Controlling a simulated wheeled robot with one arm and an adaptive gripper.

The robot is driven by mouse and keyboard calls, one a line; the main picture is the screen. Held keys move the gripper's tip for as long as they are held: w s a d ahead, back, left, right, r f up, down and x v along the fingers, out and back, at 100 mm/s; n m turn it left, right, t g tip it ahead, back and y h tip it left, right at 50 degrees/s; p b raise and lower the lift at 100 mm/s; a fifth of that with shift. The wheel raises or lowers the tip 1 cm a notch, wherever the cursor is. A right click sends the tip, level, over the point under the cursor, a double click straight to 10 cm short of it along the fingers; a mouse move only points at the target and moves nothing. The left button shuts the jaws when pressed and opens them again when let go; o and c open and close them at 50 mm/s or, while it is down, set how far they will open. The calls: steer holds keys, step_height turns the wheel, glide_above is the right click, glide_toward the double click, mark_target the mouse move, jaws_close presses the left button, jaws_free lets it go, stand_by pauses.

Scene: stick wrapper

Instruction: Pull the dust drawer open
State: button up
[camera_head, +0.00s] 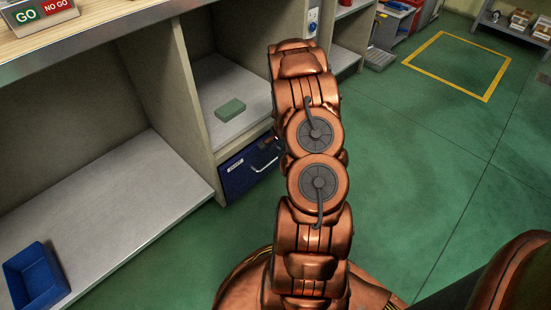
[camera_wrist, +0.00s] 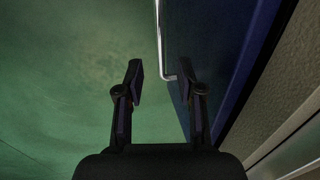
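The dust drawer (camera_head: 245,172) is a dark blue front with a white label, set low in the cabinet beneath a shelf. It looks closed. It also fills the right of the wrist view (camera_wrist: 222,50). Its silver bar handle (camera_head: 265,160) is partly hidden by my arm in the head view. In the wrist view the handle (camera_wrist: 160,40) runs down and bends toward the drawer front. My gripper (camera_wrist: 162,82) is open, with the handle's bent end lying between the two fingertips in the picture. I cannot tell whether either finger touches it. My arm hides the gripper in the head view.
A green block (camera_head: 230,110) lies on the shelf above the drawer. A blue bin (camera_head: 37,277) stands on the lower shelf at left. A GO / NO GO box (camera_head: 38,12) sits on the worktop. The green floor (camera_head: 420,150) to the right is clear.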

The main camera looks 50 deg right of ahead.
mark_target(275, 159)
steer(key=f, duration=0.2)
steer(key=w+f+b, duration=0.1)
steer(key=f, duration=0.2)
steer(key=shift+f, duration=0.25)
jaws_close()
stand_by(0.4)
